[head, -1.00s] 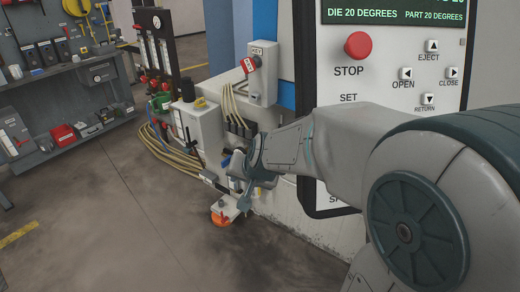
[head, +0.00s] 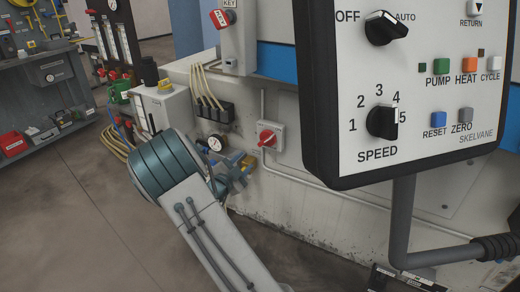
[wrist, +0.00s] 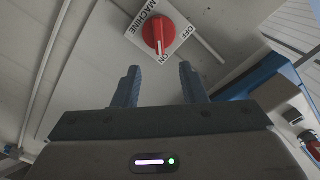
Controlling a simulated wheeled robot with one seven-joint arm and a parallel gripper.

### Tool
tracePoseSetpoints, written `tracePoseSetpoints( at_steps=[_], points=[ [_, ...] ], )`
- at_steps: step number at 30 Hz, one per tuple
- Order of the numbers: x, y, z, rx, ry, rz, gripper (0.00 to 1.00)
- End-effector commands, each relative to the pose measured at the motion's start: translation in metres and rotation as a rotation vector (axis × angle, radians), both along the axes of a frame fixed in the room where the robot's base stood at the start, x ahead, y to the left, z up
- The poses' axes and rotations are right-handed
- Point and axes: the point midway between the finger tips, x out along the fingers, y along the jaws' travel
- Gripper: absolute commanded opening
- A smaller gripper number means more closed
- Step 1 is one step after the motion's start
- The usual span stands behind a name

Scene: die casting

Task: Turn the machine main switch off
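The machine main switch is a red rotary knob (wrist: 158,36) on a white plate lettered MACHINE, OFF and ON in the wrist view. Its pale mark points toward ON. In the head view the red switch (head: 267,138) sits on a small grey box on the machine's pale side wall. My gripper (wrist: 160,68) is open and empty, its two blue-grey fingers apart and pointing toward the switch. The knob lies beyond the fingertips, between their lines, not gripped. In the head view my gripper (head: 240,172) is just left of and below the switch, partly hidden by my wrist.
The large control panel (head: 420,90) overhangs on the right, with a grey support pipe (head: 404,220) below. A gauge (head: 215,144) and cables (head: 203,85) are left of the switch. A red key switch (head: 222,18) is above. A conduit (head: 320,185) runs below the switch box.

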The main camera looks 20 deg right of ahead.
Motion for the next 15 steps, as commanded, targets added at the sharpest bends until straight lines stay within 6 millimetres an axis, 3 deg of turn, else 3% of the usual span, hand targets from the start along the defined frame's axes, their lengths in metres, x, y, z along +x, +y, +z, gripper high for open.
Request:
tracePoseSetpoints(
  at_steps=[5, 15],
  points=[
    [0.008, -0.016, -0.001, -0.009, -0.01, -0.015, 0.38],
    [0.051, -0.071, -0.002, -0.009, -0.009, -0.011, 0.38]
  ],
)
